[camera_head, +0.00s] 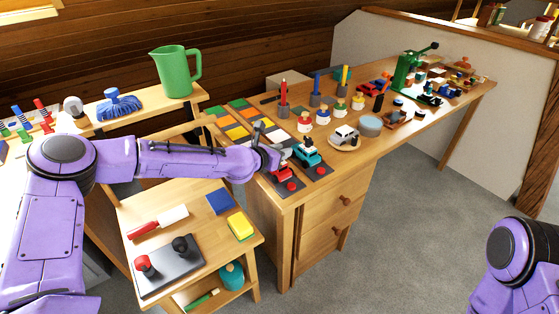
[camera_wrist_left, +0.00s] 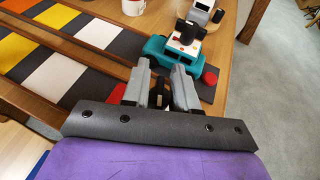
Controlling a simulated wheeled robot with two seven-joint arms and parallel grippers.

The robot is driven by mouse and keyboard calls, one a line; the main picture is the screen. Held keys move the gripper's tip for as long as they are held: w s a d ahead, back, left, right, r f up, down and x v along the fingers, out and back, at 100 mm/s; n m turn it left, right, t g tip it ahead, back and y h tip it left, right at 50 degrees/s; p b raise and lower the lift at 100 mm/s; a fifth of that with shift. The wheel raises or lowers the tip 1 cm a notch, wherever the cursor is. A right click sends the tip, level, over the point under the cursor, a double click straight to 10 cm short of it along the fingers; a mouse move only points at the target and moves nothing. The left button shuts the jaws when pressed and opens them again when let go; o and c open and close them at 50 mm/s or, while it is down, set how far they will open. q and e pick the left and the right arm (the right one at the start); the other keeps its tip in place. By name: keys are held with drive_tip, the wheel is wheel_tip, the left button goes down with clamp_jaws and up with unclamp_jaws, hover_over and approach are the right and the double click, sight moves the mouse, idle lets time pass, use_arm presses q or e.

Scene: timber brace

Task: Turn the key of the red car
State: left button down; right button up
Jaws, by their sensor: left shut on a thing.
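The red car (camera_head: 282,175) sits on a dark pad near the front corner of the wooden bench. My left gripper (camera_head: 272,158) is right above it, pointing down at its top. In the left wrist view, my left gripper (camera_wrist_left: 162,80) has its grey fingers close together on a small dark part, the key, which is mostly hidden. A red patch of the red car (camera_wrist_left: 117,93) shows beside the left finger; the rest is hidden under the gripper. My right gripper is out of view; only part of my right arm shows at the lower right.
A teal car (camera_head: 307,153) with a white and dark top stands close beside the red car, and in the wrist view the teal car (camera_wrist_left: 178,52) is just beyond the fingers. A red button (camera_head: 292,186) lies in front. A white toy car (camera_head: 345,135) is farther right.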

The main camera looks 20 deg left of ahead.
use_arm(q)
drive_tip(key=shift+f+m+g+h+b, duration=0.3)
drive_tip(key=shift+m+h+b, duration=0.2)
drive_tip(key=shift+m+h, duration=0.25)
drive_tip(key=shift+s+d+r+m+g+h+b, duration=0.15)
drive_tip(key=shift+m+g+h+b, duration=0.15)
drive_tip(key=shift+m+h, duration=0.2)
drive_tip(key=shift+d+r+m+g+h+b, duration=0.1)
drive_tip(key=shift+m+g+h+b, duration=0.1)
drive_tip(key=shift+m+g+h, duration=0.25)
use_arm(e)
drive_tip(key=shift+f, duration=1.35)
use_arm(q)
drive_tip(key=c, duration=1)
unclamp_jaws()
drive_tip(key=shift+f, duration=0.1)
drive_tip(key=p+v, duration=0.2)
drive_tip(key=v, duration=0.8)
drive_tip(key=shift+a, duration=0.15)
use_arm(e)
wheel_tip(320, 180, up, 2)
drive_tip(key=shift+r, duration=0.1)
